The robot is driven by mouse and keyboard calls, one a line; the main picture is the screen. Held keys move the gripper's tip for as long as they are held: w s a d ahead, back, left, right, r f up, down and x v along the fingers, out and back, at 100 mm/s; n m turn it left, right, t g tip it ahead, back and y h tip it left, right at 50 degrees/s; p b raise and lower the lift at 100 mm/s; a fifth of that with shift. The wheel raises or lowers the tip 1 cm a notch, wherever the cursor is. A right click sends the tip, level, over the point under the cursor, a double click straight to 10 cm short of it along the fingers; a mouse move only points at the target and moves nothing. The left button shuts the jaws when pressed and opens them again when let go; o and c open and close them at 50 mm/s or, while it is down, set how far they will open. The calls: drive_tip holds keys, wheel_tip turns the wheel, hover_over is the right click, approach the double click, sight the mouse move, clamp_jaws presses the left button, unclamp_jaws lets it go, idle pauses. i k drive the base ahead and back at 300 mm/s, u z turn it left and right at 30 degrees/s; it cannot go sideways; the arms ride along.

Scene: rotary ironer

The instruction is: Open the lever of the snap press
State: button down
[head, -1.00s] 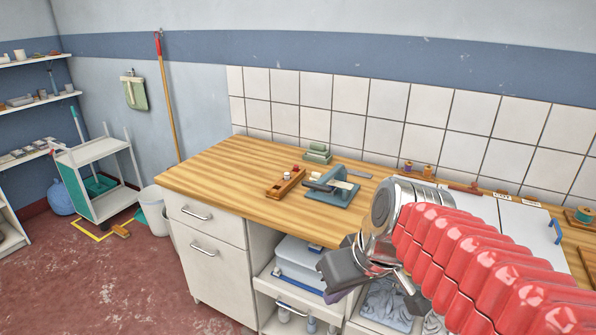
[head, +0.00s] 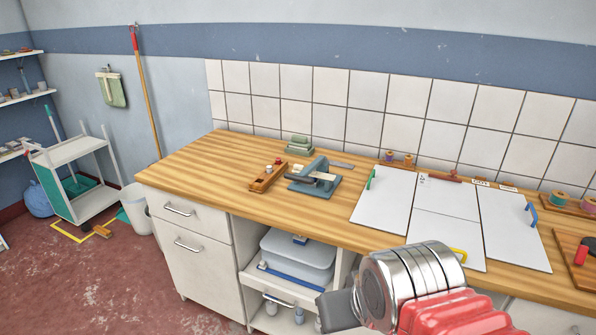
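The snap press (head: 316,176), a small blue-grey device on a flat base, stands on the wooden worktop left of the white boards. A dark bar, apparently its lever, lies low across it, pointing left; its exact angle is too small to tell. My gripper (head: 338,312) is at the bottom of the view, in front of the cabinet and well apart from the press. Only part of its dark body shows; the fingertips are hidden or out of view.
A wooden block with small parts (head: 267,178) sits just left of the press, and a green stack (head: 299,145) behind it. White boards (head: 384,198) with coloured handles cover the worktop to the right. The worktop's left part (head: 205,165) is bare. Tiles rise behind.

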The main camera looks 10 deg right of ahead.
sight(302, 178)
drive_tip(key=k, duration=0.6)
drive_tip(key=z, duration=0.15)
drive_tip(key=i, duration=0.9)
drive_tip(key=u, duration=0.5)
drive_tip(key=i, duration=0.65)
drive_tip(key=u, duration=0.45)
